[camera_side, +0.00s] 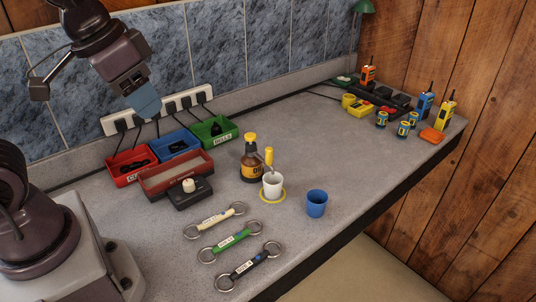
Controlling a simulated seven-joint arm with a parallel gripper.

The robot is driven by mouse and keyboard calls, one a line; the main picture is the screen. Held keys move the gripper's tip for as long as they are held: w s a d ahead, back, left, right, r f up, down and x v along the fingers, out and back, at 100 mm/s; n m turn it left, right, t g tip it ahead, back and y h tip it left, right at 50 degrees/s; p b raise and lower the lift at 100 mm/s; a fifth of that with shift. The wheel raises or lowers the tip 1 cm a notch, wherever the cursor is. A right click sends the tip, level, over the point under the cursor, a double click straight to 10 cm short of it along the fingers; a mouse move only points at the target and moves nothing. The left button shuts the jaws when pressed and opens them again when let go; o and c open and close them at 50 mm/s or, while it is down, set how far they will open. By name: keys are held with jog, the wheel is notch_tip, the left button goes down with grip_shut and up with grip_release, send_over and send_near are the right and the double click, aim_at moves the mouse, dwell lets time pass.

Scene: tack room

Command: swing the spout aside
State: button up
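A brown bottle (249,167) with a yellow top (250,139) stands upright near the middle of the counter. Its spout is too small to make out clearly. A white cup (273,190) stands just in front of the bottle, inside a yellow ring (263,199) on the counter. A yellow-handled tool (268,155) rises from the cup or just behind it; I cannot tell which. My gripper (146,106) is high at the upper left, well away from the bottle, near the tiled wall. Its blue end shows, but the finger gap does not.
A blue cup (316,204) stands right of the white cup. Several tagged key rings (231,239) lie in front. Red (131,168), blue (175,147) and green (212,132) trays and a dark box (190,194) stand left. Radios and cans (382,119) crowd the far right.

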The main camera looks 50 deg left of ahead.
jog(key=w+f+g, duration=0.3)
jog(key=w+f, duration=0.1)
jog(key=w, duration=0.7)
jog(key=m+g, duration=0.1)
jog(key=m, duration=0.2)
send_over(269, 148)
notch_tip(269, 148, down, 8)
jog(key=shift+f, duration=0.1)
notch_tip(269, 148, down, 12)
jog(key=shift+r, duration=0.15)
grip_shut()
